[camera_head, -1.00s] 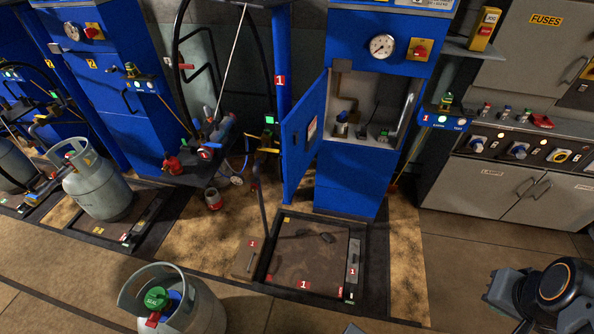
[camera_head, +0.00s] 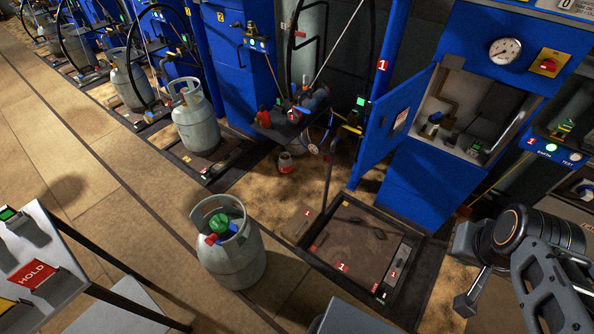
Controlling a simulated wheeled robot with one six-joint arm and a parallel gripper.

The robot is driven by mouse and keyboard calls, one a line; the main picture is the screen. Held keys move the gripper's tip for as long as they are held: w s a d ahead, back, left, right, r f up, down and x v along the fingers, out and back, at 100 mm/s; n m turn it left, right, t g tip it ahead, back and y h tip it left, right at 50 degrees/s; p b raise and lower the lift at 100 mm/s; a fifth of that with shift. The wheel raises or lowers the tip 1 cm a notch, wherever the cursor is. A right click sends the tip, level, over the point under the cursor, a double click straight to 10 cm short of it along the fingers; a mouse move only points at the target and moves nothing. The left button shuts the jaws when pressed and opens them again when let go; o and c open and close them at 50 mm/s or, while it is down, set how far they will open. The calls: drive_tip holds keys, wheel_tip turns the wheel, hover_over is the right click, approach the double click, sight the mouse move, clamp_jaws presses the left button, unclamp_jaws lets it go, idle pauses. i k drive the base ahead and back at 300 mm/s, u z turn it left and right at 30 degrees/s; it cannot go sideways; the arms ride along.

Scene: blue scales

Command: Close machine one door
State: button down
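Machine one is the blue cabinet (camera_head: 425,190) marked with red "1" labels. Its blue door (camera_head: 389,123) stands open, swung out to the left, with a small pale plate on its face. The open compartment (camera_head: 478,108) shows pipes and small fittings inside. My gripper (camera_head: 468,298) is at the lower right, in front of the cabinet and well apart from the door. Its fingers are small and dark here, and I cannot tell whether they are open or shut.
A grey gas cylinder (camera_head: 231,258) with a green cap stands on the floor left of machine one's empty scale platform (camera_head: 352,245). A table with a red HOLD sign (camera_head: 32,274) is at lower left. More cylinders and blue machines line the back left.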

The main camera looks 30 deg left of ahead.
sight(377, 142)
drive_tip(key=u, duration=1.65)
drive_tip(key=i, duration=1)
